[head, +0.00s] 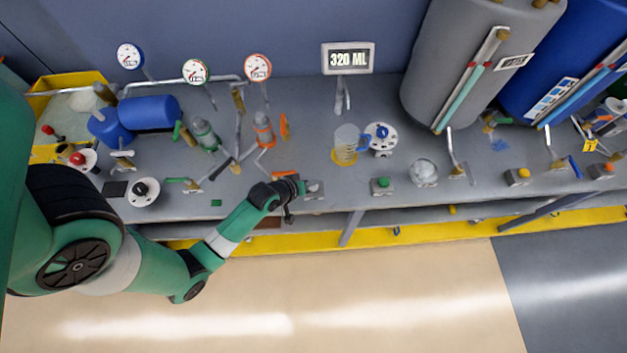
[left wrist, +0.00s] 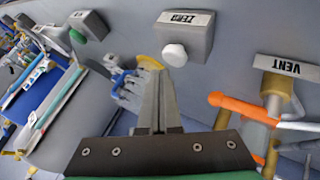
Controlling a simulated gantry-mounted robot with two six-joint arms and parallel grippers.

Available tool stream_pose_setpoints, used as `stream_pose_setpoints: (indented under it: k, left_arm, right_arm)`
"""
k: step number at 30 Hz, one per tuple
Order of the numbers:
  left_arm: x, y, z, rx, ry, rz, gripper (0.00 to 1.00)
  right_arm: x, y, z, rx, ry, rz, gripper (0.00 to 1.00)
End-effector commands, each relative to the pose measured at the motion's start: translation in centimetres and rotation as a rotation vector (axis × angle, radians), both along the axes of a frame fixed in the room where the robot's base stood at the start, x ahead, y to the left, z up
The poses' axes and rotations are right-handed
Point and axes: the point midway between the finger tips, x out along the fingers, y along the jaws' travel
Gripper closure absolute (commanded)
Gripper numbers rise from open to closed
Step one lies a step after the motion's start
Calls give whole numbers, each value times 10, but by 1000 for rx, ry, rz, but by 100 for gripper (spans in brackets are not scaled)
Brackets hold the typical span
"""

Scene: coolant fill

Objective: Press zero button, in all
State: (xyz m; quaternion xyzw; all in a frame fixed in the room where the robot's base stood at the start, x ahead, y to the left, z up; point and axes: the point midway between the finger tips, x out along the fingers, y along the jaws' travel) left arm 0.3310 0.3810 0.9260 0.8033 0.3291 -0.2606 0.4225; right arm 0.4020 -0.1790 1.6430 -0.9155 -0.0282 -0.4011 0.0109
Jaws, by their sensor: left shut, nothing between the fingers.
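The zero button is a white round cap (left wrist: 175,54) on the front of a grey box labelled ZERO (left wrist: 195,38) in the left wrist view. In the head view the grey box (head: 314,187) sits at the bench's front edge. My left gripper (left wrist: 157,82) is shut and empty, its fingertips just below and left of the white cap in the picture; a gap shows between them there. In the head view the left gripper (head: 299,187) is right beside the box. Contact cannot be told from that view. The right gripper is not in view.
A display (head: 348,58) reads 320 ML. A green-button box (head: 382,186) is to the right. An orange VENT handle (left wrist: 238,108) lies close by in the wrist view.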

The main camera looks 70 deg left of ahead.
Motion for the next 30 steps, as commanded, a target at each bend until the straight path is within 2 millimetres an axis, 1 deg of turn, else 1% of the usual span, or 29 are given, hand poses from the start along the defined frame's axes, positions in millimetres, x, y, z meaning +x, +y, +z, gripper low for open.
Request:
stream_pose_setpoints:
  k: [14,23,30]
  left_arm:
    - [0,0,0,0,0,0,100]
    - [0,0,-9,0,0,0,100]
    - [0,0,-8,0,0,0,100]
  right_arm:
    - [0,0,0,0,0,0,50]
    - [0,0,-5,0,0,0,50]
    - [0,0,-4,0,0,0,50]
